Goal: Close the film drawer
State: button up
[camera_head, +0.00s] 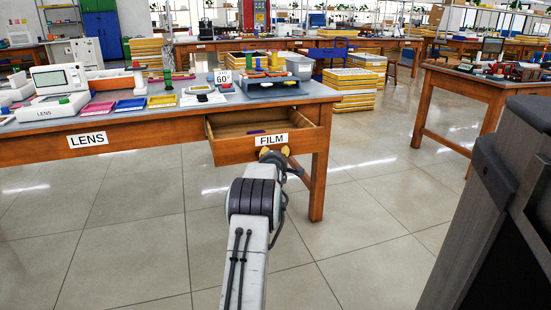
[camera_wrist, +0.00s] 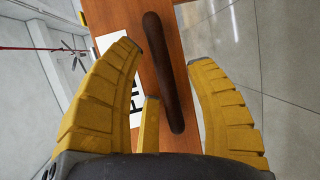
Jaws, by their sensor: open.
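The film drawer (camera_head: 225,152) is pulled out from the right end of the lens table and stands open, with its inside showing. Its front carries a white FILM label (camera_head: 272,139). In the wrist view the drawer's wooden front (camera_wrist: 186,52) is close, with a dark bar handle (camera_wrist: 163,75) on it. My gripper (camera_wrist: 166,60) has yellow fingers spread apart, one on each side of the handle, with nothing clamped between them. In the head view my gripper (camera_head: 272,155) is at the drawer front, partly hidden by my arm.
The lens table (camera_head: 50,145) holds a white machine (camera_head: 58,85), coloured trays and a rack of parts (camera_head: 270,82) above the drawer. A table leg (camera_head: 318,185) stands right of the drawer. Another table (camera_head: 480,85) is at right. The tiled floor in front is clear.

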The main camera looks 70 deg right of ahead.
jog(key=shift+w+d, duration=0.1)
jog(key=shift+d, duration=0.15)
dwell(0.3)
jog(key=shift+f, duration=0.1)
grip_shut()
